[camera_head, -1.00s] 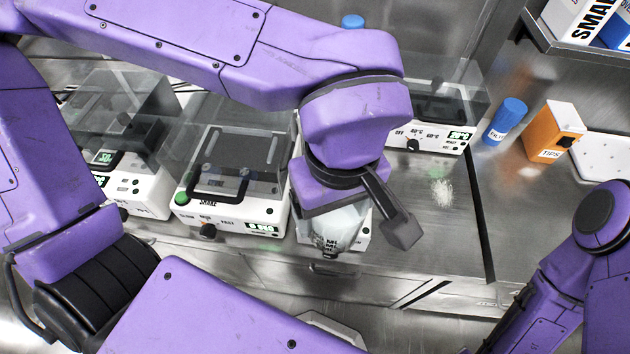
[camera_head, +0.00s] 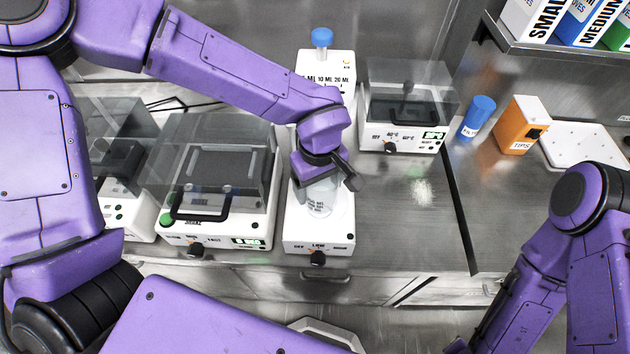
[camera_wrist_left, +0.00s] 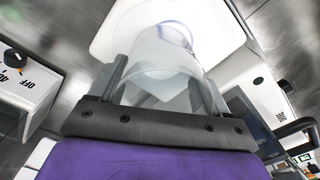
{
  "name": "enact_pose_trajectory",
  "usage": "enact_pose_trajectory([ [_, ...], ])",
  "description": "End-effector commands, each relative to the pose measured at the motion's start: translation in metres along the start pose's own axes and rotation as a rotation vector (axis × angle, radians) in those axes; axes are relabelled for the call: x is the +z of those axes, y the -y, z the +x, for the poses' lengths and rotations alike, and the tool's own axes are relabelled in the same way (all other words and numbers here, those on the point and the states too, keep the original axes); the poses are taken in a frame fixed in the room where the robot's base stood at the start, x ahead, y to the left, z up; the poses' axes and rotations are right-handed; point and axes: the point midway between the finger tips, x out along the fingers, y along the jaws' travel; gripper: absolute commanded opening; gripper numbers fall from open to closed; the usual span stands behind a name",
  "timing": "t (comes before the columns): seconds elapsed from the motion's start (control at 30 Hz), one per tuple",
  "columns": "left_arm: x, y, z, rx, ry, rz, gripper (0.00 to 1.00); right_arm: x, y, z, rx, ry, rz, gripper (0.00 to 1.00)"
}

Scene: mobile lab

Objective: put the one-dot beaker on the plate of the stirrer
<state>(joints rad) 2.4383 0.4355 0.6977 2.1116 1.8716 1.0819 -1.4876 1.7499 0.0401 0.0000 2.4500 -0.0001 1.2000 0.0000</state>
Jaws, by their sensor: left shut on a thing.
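A clear glass beaker (camera_head: 318,203) is held by my left gripper (camera_head: 328,184), over the white stirrer (camera_head: 335,244) with a black front knob. The wrist view shows the beaker (camera_wrist_left: 168,62) between the two dark fingers of the gripper (camera_wrist_left: 163,88). The stirrer's white top (camera_wrist_left: 112,38) lies behind it there. Dark print shows on the glass in the head view, but I cannot make out any dots. I cannot tell whether the beaker's base touches the plate. My right gripper is out of view; only part of its arm shows at the right edge.
A shaker (camera_head: 262,239) with a clear lid stands close left of the stirrer. A blue-topped device (camera_head: 322,60) is behind, and another lidded device (camera_head: 400,141) is back right. Bench right of the stirrer is clear.

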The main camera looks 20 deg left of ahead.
Motion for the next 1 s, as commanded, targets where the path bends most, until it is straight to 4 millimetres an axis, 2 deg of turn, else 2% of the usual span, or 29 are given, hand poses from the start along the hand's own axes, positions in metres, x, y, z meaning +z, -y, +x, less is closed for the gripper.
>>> enact_pose_trajectory([
  [0.3, 0.000, 0.000, 0.002, 0.001, 0.000, 0.000, 0.42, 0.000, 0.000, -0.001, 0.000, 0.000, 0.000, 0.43],
  [0.33, 0.000, 0.000, 0.003, 0.001, -0.001, 0.000, 0.80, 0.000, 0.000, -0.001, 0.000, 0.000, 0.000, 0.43],
  [0.4, 0.000, 0.000, 0.003, 0.002, -0.001, 0.000, 1.00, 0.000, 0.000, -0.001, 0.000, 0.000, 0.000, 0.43],
  [0.6, 0.000, 0.000, 0.002, 0.001, -0.001, 0.000, 1.00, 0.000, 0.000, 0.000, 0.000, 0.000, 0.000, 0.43],
  [0.7, 0.000, -0.001, -0.005, 0.003, 0.000, -0.001, 1.00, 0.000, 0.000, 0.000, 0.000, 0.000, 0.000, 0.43],
  [0.77, 0.000, -0.001, -0.016, 0.005, -0.001, -0.002, 1.00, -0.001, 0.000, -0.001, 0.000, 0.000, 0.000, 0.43],
  [1.0, 0.000, -0.001, -0.078, 0.007, -0.002, -0.002, 1.00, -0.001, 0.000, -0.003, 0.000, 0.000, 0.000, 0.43],
])
